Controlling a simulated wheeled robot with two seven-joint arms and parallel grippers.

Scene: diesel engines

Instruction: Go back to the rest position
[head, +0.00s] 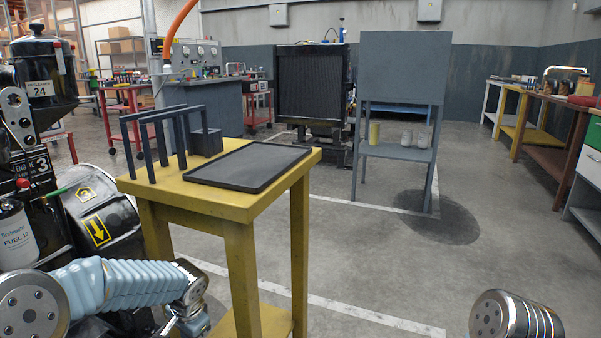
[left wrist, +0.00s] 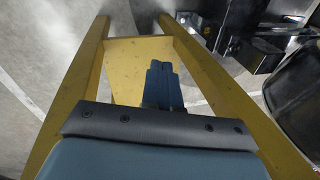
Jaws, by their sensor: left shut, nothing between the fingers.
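My left arm comes in low from the left in the head view, its wrist beside the left front leg of the yellow table (head: 217,205). Its hand (head: 194,322) points down and is cut off by the bottom edge. In the left wrist view the two dark fingers of my left gripper (left wrist: 162,85) are together with nothing between them. They show against the yellow lower shelf (left wrist: 135,60). I cannot tell the gap between them and the table. Of my right arm only a chrome link shows at the lower right; its gripper is out of view.
A black tray (head: 247,165) and a dark frame rack (head: 160,135) stand on the yellow table. An engine with a fuel filter (head: 15,237) and a black drum (head: 100,215) crowd the left. A grey stand (head: 405,70) is behind. The floor (head: 400,270) right of the table is clear.

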